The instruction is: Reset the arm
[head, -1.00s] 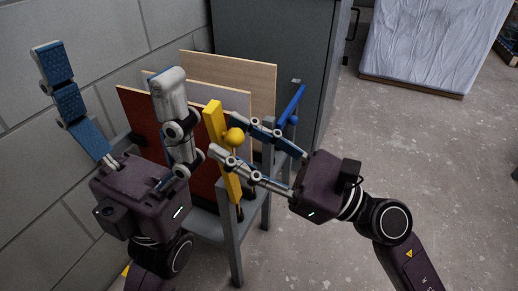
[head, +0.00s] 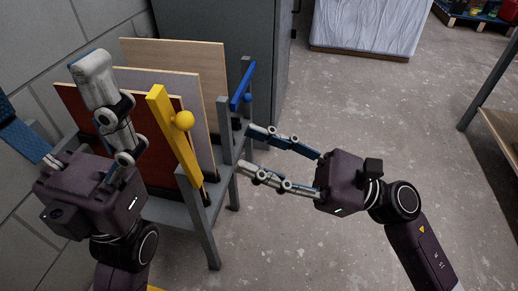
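My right gripper (head: 243,150) is open and empty. Its two fingers point left and stand apart, to the right of the grey rack (head: 212,232). My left gripper (head: 50,110) is at the left edge, with its fingers spread wide and pointing up; one finger is partly cut off by the frame. A yellow batten (head: 172,135) with a round yellow knob stands tilted at the rack's front. A blue batten (head: 242,86) with a blue knob is at the rack's right rear. Neither gripper holds a batten.
The rack holds a red panel (head: 150,150), a grey panel (head: 195,100) and a wooden panel (head: 175,60). A grey cabinet (head: 225,35) stands behind. A wrapped pallet load (head: 365,25) is at the back, and a shelf (head: 500,125) at right. The floor between is clear.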

